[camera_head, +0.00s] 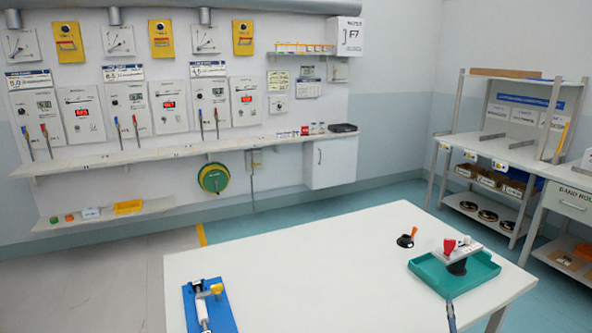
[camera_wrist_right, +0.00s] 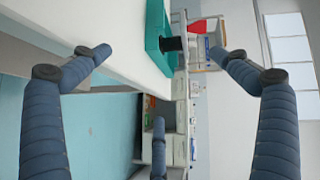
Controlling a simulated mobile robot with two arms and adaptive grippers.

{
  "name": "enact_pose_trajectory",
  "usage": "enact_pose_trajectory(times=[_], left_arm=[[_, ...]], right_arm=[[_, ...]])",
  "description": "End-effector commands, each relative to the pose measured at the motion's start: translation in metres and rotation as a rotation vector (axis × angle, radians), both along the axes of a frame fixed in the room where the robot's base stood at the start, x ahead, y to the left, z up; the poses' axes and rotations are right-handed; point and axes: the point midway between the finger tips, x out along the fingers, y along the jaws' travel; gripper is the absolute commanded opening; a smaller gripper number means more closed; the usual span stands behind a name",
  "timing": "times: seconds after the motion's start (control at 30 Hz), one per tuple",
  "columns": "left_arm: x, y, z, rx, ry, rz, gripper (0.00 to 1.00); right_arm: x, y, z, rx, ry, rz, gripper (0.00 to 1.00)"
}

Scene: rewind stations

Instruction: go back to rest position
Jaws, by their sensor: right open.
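My right gripper shows its blue-grey jointed fingers spread apart in the right wrist view (camera_wrist_right: 160,88), with nothing between them. In the head view only one finger of my right gripper (camera_head: 451,315) shows at the bottom edge, in front of the green tray (camera_head: 428,276) and apart from it. My left gripper is not in either view.
A white table (camera_head: 320,265) fills the lower middle. It bears a blue fixture (camera_head: 222,318) at left, a small black piece with an orange top (camera_head: 406,240), and the tray with a red-knobbed device (camera_head: 455,250). Shelves (camera_head: 505,145) stand at right. The table's middle is clear.

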Motion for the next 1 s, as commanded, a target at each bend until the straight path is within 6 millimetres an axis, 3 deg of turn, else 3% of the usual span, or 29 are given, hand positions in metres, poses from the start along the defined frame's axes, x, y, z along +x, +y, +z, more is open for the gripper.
enact_pose_trajectory(times=[0.17, 0.27, 0.5, 0.7, 1.0], left_arm=[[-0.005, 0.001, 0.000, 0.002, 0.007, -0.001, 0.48], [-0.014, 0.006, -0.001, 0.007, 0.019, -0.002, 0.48], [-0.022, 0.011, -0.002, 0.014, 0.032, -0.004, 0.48], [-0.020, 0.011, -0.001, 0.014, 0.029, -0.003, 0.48], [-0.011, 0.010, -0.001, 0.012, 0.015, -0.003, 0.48]], right_arm=[[-0.033, 0.015, -0.019, -0.152, 0.202, 0.085, 0.98], [-0.063, 0.033, -0.035, -0.269, 0.358, 0.176, 0.98], [-0.189, 0.115, -0.074, -0.619, 0.816, 0.624, 0.98], [-0.263, 0.156, -0.082, -0.760, 0.978, 0.901, 0.98], [-0.343, 0.191, -0.079, -0.882, 1.089, 1.204, 0.98]])
